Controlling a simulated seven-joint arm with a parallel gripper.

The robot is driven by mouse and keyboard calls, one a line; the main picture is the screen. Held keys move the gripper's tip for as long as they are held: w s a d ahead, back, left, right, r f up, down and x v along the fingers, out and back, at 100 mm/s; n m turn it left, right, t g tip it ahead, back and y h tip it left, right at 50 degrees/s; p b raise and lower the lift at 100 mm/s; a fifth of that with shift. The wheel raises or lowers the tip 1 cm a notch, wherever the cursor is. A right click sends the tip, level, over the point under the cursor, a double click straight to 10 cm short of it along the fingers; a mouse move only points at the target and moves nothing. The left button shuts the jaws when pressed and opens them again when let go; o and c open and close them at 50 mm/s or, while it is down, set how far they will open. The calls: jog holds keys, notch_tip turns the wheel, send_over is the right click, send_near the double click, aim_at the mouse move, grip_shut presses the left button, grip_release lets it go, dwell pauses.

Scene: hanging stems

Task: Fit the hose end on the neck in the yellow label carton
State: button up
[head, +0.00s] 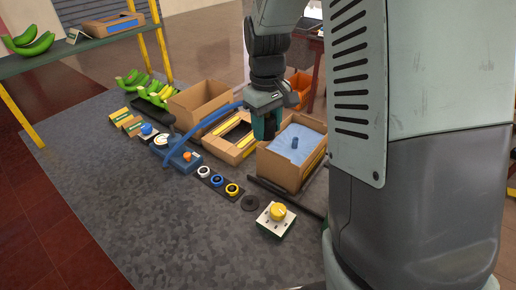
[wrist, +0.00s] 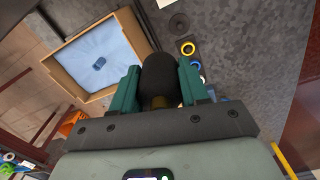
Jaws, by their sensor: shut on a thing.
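My gripper (head: 265,132) hangs above the gap between the middle carton and the front right carton. In the wrist view its teal fingers (wrist: 160,88) are shut on the hose end (wrist: 160,75), a dark rounded cylinder with a brass-coloured part. The blue hose (head: 190,143) arches from the blue pump box up to my gripper. The front right carton (head: 280,172) has a yellow strip and a pale blue liner. Its dark blue neck (head: 294,143) stands upright in the liner; the neck also shows in the wrist view (wrist: 99,62), apart from the hose end.
The middle carton (head: 243,151), also with yellow, and an open brown carton (head: 190,112) stand to the left. The blue pump box (head: 184,162), several round rings and a yellow knob box (head: 276,213) lie in front. Green bananas (head: 135,80) lie behind. The grey mat is clear at front left.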

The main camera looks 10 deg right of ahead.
jog(key=r+m, duration=0.1)
jog(key=d+r+m, duration=0.1)
jog(key=r, duration=0.1)
jog(key=r+m, duration=0.1)
jog(key=r, duration=0.1)
jog(key=shift+d+m, duration=0.3)
jog(key=shift+d, duration=0.05)
jog(key=w+d, duration=0.2)
jog(key=n, duration=0.9)
send_over(296, 139)
notch_tip(296, 139, down, 10)
jog(key=shift+f, duration=4.95)
jog(key=shift+f, duration=0.6)
jog(key=o, duration=1.7)
jog(key=shift+r, duration=0.15)
